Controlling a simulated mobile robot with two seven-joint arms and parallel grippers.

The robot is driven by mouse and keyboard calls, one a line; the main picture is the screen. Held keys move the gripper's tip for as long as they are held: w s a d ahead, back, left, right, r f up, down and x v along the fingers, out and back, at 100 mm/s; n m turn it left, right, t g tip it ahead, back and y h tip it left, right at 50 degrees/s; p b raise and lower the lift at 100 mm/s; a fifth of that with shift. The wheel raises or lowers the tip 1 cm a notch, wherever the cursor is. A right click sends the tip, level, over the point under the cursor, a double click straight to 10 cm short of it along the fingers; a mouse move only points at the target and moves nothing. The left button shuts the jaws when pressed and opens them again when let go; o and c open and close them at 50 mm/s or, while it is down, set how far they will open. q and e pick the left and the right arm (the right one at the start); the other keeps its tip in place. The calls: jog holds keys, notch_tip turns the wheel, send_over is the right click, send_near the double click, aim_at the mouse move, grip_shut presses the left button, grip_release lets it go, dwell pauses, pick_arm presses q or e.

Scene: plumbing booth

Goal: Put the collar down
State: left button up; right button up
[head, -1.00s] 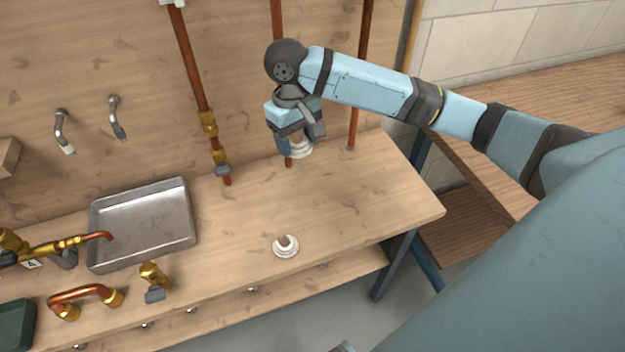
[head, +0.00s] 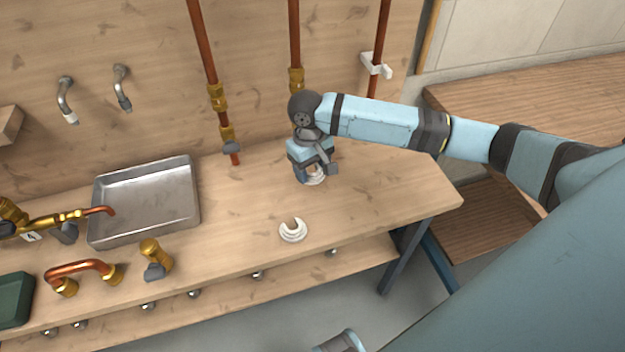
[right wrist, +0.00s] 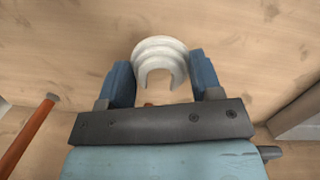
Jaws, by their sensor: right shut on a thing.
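My right gripper (head: 314,176) is shut on a white, stepped, C-shaped collar (right wrist: 160,50). In the right wrist view the collar sits between the two blue fingers, its opening facing the palm. In the head view the held collar (head: 317,181) is partly hidden under the gripper, low at the wooden bench (head: 380,205). I cannot tell whether it touches the bench top. A second white C-shaped collar (head: 292,232) lies on the bench nearer the front edge, apart from the gripper.
A metal tray (head: 145,200) stands left on the bench, with brass and copper fittings (head: 85,268) in front. Copper pipes (head: 205,50) rise along the back wall; the right one carries a white clip (head: 375,66). Bench around the right gripper is mostly clear.

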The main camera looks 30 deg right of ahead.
aim_at(313, 188)
notch_tip(313, 188, down, 4)
jog(key=shift+f, duration=0.25)
jog(key=shift+r, duration=0.1)
jog(key=o, duration=0.9)
